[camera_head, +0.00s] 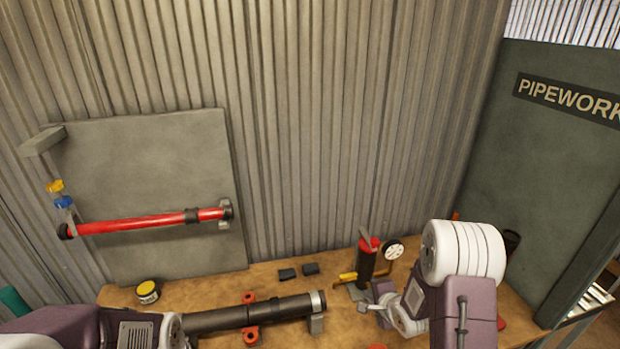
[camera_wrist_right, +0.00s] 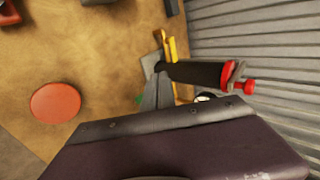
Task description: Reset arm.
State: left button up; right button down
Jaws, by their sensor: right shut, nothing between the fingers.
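My right arm comes in from the lower right in the head view. Its gripper (camera_head: 368,307) is shut and empty, low over the bench beside the foot of a black and red hand pump (camera_head: 366,262). The right wrist view shows the shut fingers (camera_wrist_right: 157,92) close to the pump's black barrel (camera_wrist_right: 195,74); I cannot tell whether they touch. My left arm shows only as a purple link at the lower left of the head view; its gripper is not in view.
A dark pipe (camera_head: 270,311) with red clamps lies along the wooden bench (camera_head: 220,287). A yellow-topped tin (camera_head: 147,291) and two small black blocks (camera_head: 299,272) stand behind it. A red pipe (camera_head: 150,221) is on the wall panel. A red disc (camera_wrist_right: 56,102) lies on the bench.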

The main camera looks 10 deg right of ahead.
jog(key=a+r+n+b, duration=0.3)
jog(key=a+r+b, duration=0.1)
jog(key=a+r, duration=0.3)
jog(key=s+f+n+g, duration=0.3)
jog(key=s+n, duration=0.4)
jog(key=s, duration=0.3)
jog(key=s+f+n+g, duration=0.3)
jog(key=s+n+g, duration=0.2)
jog(key=s, duration=0.6)
jog(key=shift+a+n, duration=0.35)
jog(key=shift+n, duration=0.65)
